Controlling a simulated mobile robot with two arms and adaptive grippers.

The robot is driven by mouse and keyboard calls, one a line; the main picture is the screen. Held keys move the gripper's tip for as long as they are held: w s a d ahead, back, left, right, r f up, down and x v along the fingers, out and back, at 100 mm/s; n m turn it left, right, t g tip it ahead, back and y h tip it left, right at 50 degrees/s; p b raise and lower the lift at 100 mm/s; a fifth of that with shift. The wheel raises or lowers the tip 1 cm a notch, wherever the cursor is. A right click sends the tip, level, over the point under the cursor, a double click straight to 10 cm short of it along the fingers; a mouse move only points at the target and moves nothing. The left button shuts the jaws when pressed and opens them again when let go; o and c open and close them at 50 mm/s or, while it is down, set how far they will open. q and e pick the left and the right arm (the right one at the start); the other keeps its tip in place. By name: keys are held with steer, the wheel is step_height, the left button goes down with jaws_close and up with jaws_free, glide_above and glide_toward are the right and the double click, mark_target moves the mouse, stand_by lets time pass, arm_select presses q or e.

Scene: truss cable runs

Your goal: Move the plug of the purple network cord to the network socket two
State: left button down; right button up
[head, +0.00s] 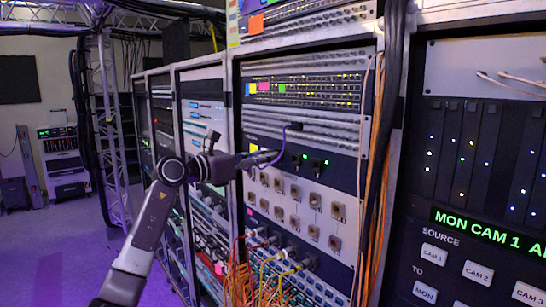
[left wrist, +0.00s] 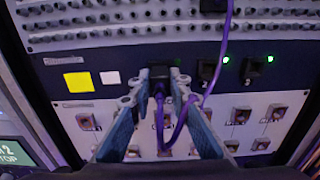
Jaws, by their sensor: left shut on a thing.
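My left gripper (head: 272,158) reaches in from the left to the dark strip of the rack. In the left wrist view its fingers (left wrist: 156,90) are shut on the dark plug (left wrist: 160,88) of the purple cord. The purple cord (left wrist: 222,50) loops below the plug and rises to a black connector (left wrist: 213,5) in the panel above. It also shows in the head view (head: 277,155). To the right of the plug are two black sockets (left wrist: 207,70) and (left wrist: 252,66), each beside a lit green light. Whether the plug sits in a socket or in front of one is hidden. My right gripper is not in view.
Below is a pale panel with several square metal connectors (head: 314,201). Yellow and white labels (left wrist: 77,81) sit left of the gripper. Orange cables (head: 371,190) and a thick black cable (head: 391,80) hang to the right.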

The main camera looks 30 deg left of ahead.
arm_select(q)
steer(key=shift+b+v, duration=1.1)
steer(key=shift+v, duration=1.05)
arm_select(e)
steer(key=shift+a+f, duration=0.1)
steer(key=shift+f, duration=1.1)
